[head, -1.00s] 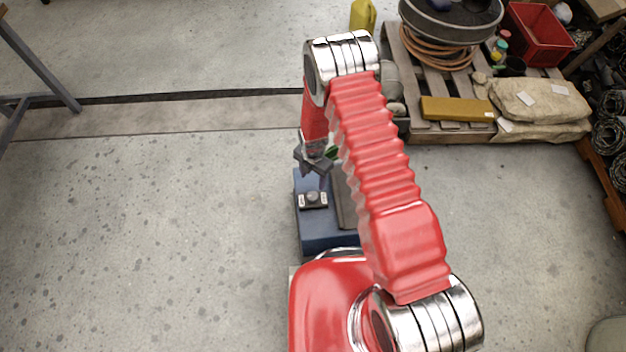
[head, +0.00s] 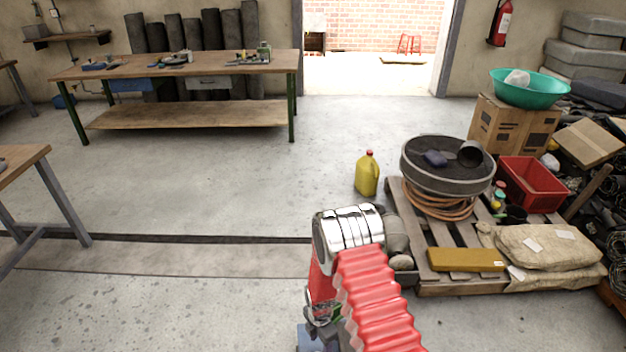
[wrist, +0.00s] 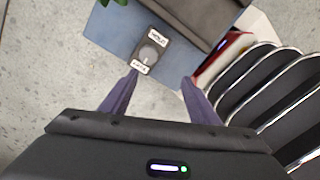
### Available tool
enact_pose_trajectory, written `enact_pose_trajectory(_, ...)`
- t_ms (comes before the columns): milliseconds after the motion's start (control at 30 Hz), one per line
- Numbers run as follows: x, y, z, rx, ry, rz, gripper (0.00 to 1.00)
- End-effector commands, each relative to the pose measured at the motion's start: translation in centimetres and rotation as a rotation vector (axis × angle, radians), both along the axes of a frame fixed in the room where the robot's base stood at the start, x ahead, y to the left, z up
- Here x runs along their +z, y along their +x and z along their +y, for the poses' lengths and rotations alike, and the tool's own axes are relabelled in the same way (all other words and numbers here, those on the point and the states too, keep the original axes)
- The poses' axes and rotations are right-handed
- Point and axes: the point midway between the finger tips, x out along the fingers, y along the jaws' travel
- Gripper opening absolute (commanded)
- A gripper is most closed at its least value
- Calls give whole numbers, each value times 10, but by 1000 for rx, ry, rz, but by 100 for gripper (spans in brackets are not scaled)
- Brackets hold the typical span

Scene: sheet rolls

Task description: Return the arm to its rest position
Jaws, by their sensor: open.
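My red arm (head: 378,300) shows at the bottom of the head view, bent at a silver joint (head: 348,232), with its forearm hanging downward. In the wrist view, my gripper (wrist: 158,100) is open, its two purple-grey fingers apart with nothing held between them. It is pointed down over my blue base, where a dark block with a round knob (wrist: 150,53) and white labels shows just beyond the fingertips. In the head view, the fingertips are out of sight below the lower edge.
A pallet (head: 455,289) with a yellow bar (head: 466,260), sacks (head: 548,246) and a red crate (head: 534,184) stands to the right of my arm. A yellow jug (head: 367,176) stands behind the arm. Workbenches stand at the left and back left. The floor left of the arm is clear.

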Motion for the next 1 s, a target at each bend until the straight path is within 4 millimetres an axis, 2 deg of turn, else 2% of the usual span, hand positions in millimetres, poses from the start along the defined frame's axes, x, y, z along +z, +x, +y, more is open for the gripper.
enact_pose_trajectory(133, 0, -33, -9, -208, -45, 76, 55)
enact_pose_trajectory(267, 21, -49, -14, -393, -85, 110, 55)
enact_pose_trajectory(600, 110, -63, -27, -847, -163, 120, 55)
enact_pose_trajectory(1000, 212, -72, -43, -1234, -190, 79, 55)
